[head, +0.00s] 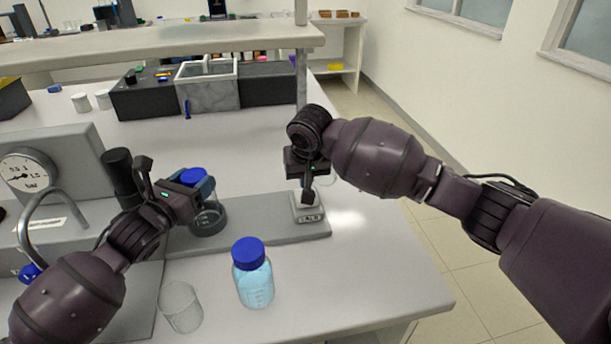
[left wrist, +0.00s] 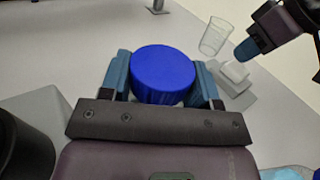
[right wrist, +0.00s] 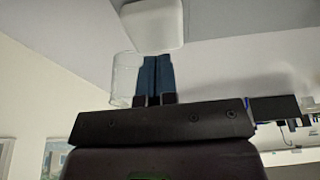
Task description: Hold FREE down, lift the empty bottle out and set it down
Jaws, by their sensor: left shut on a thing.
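My left gripper (head: 196,190) is shut on the blue cap (left wrist: 165,75) of a clear, empty-looking bottle (head: 208,220). The bottle is upright over the grey base; I cannot tell whether its bottom touches it. In the right wrist view my right gripper (right wrist: 155,78) has its fingers together with nothing between them. In the head view it points down at a pale block (head: 308,213) with a label too small to read surely. The block's white top (right wrist: 152,22) also shows in the right wrist view. I cannot tell whether the fingertips press it.
A blue-capped bottle with light blue liquid (head: 253,275) stands in front of the grey base (head: 270,234). An empty glass beaker (head: 181,308) stands left of it. A pressure gauge (head: 28,174) is at the left. The bench is clear at the front right, up to its edge.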

